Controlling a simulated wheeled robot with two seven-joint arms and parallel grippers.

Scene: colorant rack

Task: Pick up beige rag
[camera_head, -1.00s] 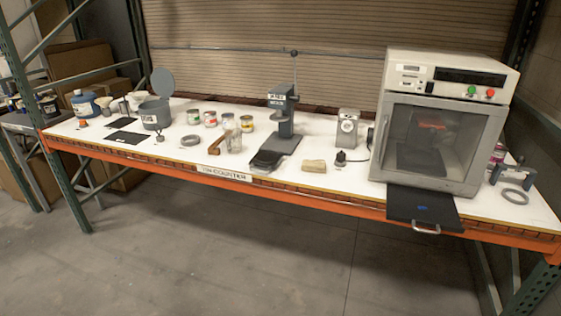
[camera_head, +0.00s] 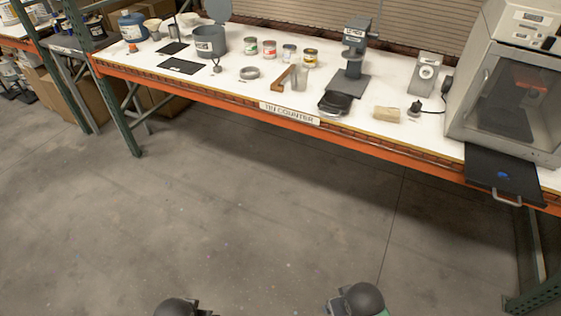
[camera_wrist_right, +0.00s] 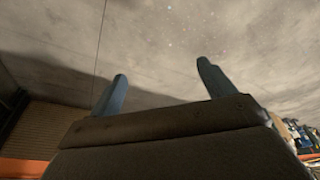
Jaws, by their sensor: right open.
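The beige rag (camera_head: 387,114) is a small folded block near the front edge of the white counter, between the grey press and the oven. My right gripper (camera_wrist_right: 160,90) shows in the right wrist view with its two blue fingers apart and nothing between them, over the concrete floor. In the head view only dark rounded parts of my arms show at the bottom edge, well short of the counter. My left gripper's fingers do not show.
The white counter (camera_head: 232,91) has an orange front beam. A grey press (camera_head: 350,85) stands left of the rag; a small grey device (camera_head: 424,74) and a black plug (camera_head: 413,110) are to its right. The oven (camera_head: 508,90) has a black tray (camera_head: 503,172) jutting out. The floor before the counter is clear.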

